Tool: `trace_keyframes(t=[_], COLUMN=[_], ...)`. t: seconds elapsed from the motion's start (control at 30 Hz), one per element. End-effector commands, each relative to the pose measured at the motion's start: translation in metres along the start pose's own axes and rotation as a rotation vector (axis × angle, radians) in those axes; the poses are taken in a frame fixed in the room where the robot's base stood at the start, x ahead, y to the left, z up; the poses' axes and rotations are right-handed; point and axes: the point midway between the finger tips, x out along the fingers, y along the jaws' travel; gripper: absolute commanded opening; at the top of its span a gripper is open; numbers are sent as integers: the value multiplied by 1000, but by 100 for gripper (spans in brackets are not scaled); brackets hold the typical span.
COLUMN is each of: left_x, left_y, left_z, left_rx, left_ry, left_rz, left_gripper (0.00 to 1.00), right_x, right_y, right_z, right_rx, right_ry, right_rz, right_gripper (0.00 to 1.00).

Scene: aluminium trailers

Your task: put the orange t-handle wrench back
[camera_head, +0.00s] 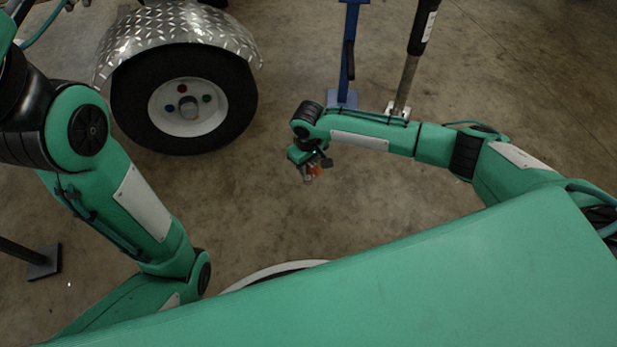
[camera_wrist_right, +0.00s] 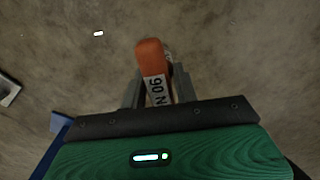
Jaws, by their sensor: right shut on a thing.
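The orange t-handle wrench (camera_wrist_right: 152,60) is held in my right gripper (camera_wrist_right: 157,90), its orange handle with a white label standing out between the two grey fingers in the right wrist view. In the head view a small orange part of the wrench (camera_head: 314,170) shows at my right gripper (camera_head: 310,175), above bare floor in the middle. The rest of the wrench is hidden. My left arm is at the left of the head view, but its gripper is not visible.
A trailer wheel (camera_head: 186,100) with coloured nuts under a tread-plate fender (camera_head: 175,28) stands at the upper left. A blue stand (camera_head: 349,50) and a black-and-grey post (camera_head: 412,70) stand behind my right arm. Concrete floor (camera_head: 530,90) is clear at the right. A dark stand base (camera_head: 44,262) is at the left.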

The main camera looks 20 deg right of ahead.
Motion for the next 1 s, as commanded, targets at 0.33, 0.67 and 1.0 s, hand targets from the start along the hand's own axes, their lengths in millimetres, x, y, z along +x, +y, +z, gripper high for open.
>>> trace_keyframes(t=[0.33, 0.67, 1.0], left_x=[-19, -16, -16], left_y=[3, 7, 7], left_z=[-7, -12, -12], left_rx=[2, -11, -10], left_ry=[2, 24, 22], left_rz=[-3, -9, -7], left_gripper=[100, 100, 100], right_x=[31, 45, 47], right_y=[0, 0, 0], right_z=[-1, -1, 0], right_rx=[0, 0, 0], right_ry=[2, 2, 1], right_rz=[0, 0, 0], right_gripper=[0, 0, 52])
